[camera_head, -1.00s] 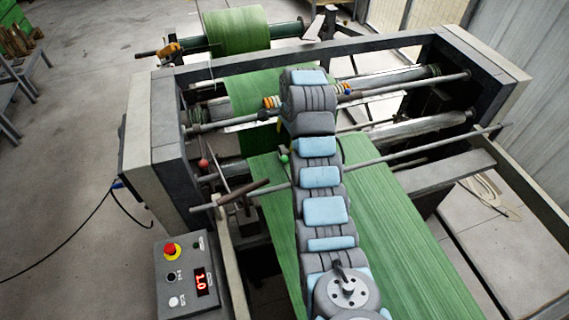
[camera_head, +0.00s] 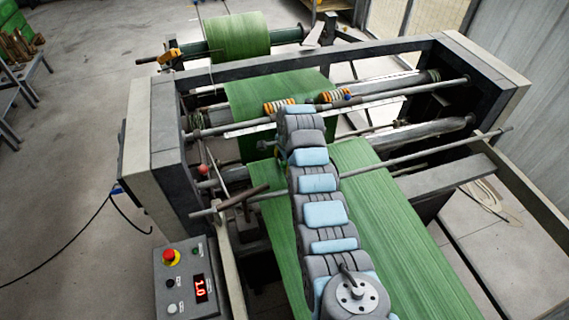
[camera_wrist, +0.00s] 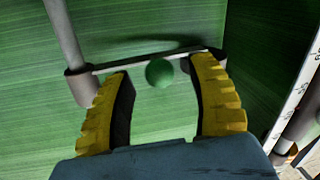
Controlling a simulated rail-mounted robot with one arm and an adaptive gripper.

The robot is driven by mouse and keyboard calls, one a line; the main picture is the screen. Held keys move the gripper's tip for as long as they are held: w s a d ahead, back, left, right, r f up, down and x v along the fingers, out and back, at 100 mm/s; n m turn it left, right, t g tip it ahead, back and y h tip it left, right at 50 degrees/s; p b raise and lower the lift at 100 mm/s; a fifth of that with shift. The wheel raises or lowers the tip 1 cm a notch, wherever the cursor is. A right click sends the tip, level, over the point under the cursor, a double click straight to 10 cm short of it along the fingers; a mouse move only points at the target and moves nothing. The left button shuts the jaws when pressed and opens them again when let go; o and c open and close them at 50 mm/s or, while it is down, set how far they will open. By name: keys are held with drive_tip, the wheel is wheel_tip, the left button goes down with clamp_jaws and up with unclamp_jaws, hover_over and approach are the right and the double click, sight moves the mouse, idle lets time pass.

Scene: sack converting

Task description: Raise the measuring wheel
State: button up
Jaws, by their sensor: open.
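In the wrist view, my gripper (camera_wrist: 163,66) is open, its yellow ridged fingers on either side of a small green ball knob (camera_wrist: 159,72). The knob sits at a thin pale crossbar (camera_wrist: 135,62) between two grey collars, above the green web (camera_wrist: 270,40). I cannot tell whether the fingers touch the knob. A bit of green, likely the same knob, shows left of my arm in the head view (camera_head: 264,145). I cannot make out the measuring wheel itself; my arm covers that part of the machine.
Long steel rods (camera_head: 420,152) cross the machine between its side frames (camera_head: 158,125). Orange springs (camera_head: 335,95) sit on the upper rod. A red knob (camera_head: 203,169) is at left. A control box (camera_head: 187,280) reads 1.0. A green roll (camera_head: 237,37) hangs behind.

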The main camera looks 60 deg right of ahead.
drive_tip(key=shift+w+f, duration=0.1)
drive_tip(key=shift+f, duration=0.4)
clamp_jaws()
